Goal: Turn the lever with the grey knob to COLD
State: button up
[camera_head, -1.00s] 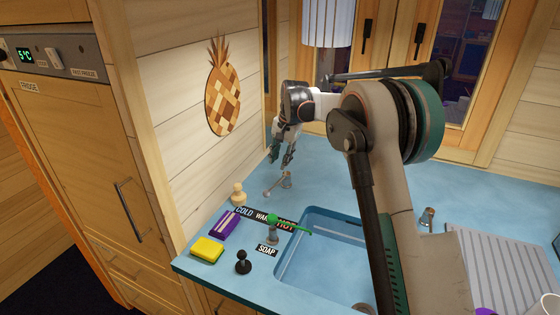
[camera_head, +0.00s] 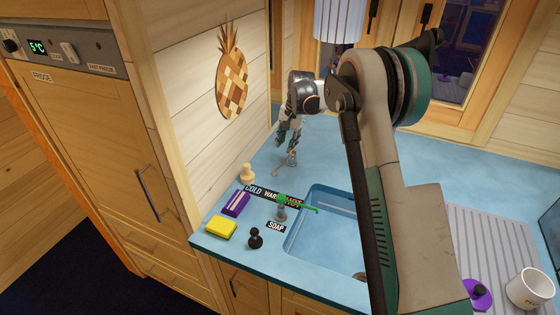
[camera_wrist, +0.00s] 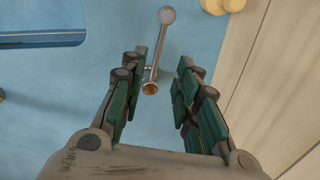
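The lever with the grey knob (camera_head: 275,173) lies on the blue counter behind the sink. In the wrist view its grey knob (camera_wrist: 167,15) is at the top, and its metal rod runs down to a copper-coloured end between my fingers. My gripper (camera_head: 289,150) is open above the lever's base end; in the wrist view its green fingers (camera_wrist: 162,65) stand apart on both sides of the rod. I see no clear contact. A black label strip (camera_head: 265,193) reads COLD at its left, then WARM and HOT, the last partly hidden by a green-topped tap (camera_head: 283,201).
The sink (camera_head: 330,232) is right of the tap. A purple box (camera_head: 236,204), yellow sponge (camera_head: 221,228), black-knobbed piece (camera_head: 255,238) and cream peg (camera_head: 247,173) stand at the left. The wooden wall (camera_wrist: 270,80) is close to my gripper's right in the wrist view.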

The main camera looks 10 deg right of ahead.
aim_at(281, 165)
jog(key=f, duration=0.3)
jog(key=w+a+f, duration=0.1)
jog(key=f, duration=0.6)
jog(key=shift+w+a+f+b, duration=0.25)
jog(key=shift+a+f+b, duration=0.05)
jog(key=shift+f+b, duration=0.1)
jog(key=shift+r, duration=0.1)
grip_shut()
